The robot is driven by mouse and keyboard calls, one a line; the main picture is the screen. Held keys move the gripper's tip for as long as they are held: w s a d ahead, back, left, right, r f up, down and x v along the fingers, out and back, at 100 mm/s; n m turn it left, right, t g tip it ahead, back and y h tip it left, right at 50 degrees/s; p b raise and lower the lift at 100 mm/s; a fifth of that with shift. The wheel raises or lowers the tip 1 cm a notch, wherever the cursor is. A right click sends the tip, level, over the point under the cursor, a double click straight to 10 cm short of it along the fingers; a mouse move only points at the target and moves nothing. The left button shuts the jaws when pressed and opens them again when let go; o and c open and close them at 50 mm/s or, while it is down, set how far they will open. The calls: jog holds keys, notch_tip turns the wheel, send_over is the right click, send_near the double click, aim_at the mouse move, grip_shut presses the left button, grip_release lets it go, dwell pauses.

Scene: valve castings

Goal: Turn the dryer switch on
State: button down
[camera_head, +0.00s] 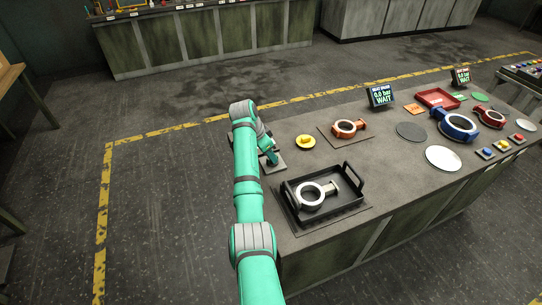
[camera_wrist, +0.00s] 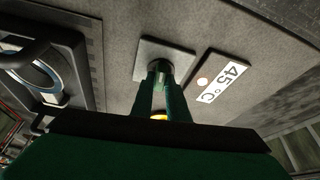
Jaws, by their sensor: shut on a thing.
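The dryer switch appears to be the small upright post (camera_wrist: 159,68) on a square grey plate (camera_wrist: 178,50) in the wrist view. My gripper (camera_wrist: 164,92) has its fingers close together around the post, shut on it. The post's lower part and its turn position are hard to make out. A small orange-yellow spot (camera_wrist: 160,117) shows between the fingers. In the head view my gripper (camera_head: 273,158) is at the plate (camera_head: 280,166) near the bench's left edge. My arm hides part of this area. A white "45°C" label (camera_wrist: 224,80) with a round pale spot lies beside the plate.
A black handled tray (camera_head: 345,203) holding a pale ring casting (camera_head: 312,206) stands close by on the bench. A yellow round piece (camera_head: 305,142) and an orange casting (camera_head: 348,127) lie behind. Two "WAIT" displays (camera_head: 380,96) stand farther right. Floor left of the bench is clear.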

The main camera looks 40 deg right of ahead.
jog(key=shift+w+r+m+g, duration=0.1)
jog(key=shift+m+g, duration=0.2)
jog(key=shift+m, duration=0.6)
jog(key=shift+d, duration=0.1)
jog(key=c, duration=1.7)
grip_release()
jog(key=v, duration=1)
jog(key=shift+w+r, duration=0.1)
jog(key=shift+r, duration=0.25)
